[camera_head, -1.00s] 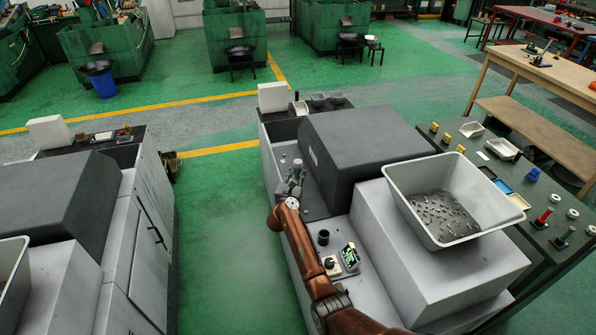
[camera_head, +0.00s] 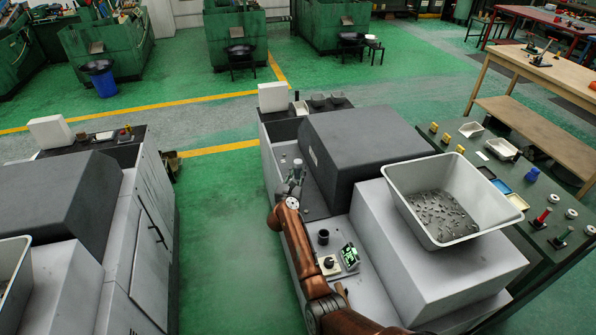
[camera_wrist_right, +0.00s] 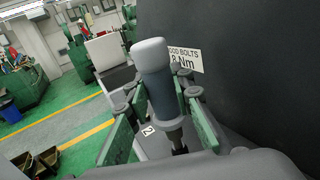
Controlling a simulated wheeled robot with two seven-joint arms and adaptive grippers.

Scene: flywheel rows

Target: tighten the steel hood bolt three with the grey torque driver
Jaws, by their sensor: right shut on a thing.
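The grey torque driver (camera_wrist_right: 155,78) stands nearly upright between the green-padded fingers of my right gripper (camera_wrist_right: 160,104), which is shut on it. Its pale cap is up and its dark shaft points down to the ledge; its tip is hidden. In the head view the driver (camera_head: 298,166) and my right gripper (camera_head: 291,184) are over the narrow ledge left of the dark hood (camera_head: 365,145). A label reading 2 (camera_wrist_right: 149,130) lies on the ledge near the driver. Steel hood bolt three cannot be made out. My left gripper is out of view.
A hood-bolt torque sign (camera_wrist_right: 185,60) is on the hood beside the driver. A black cup (camera_head: 323,237) and a small lit display (camera_head: 349,256) stand nearer on the machine. A grey bin (camera_head: 400,205) of small parts sits right. Green floor is free to the left.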

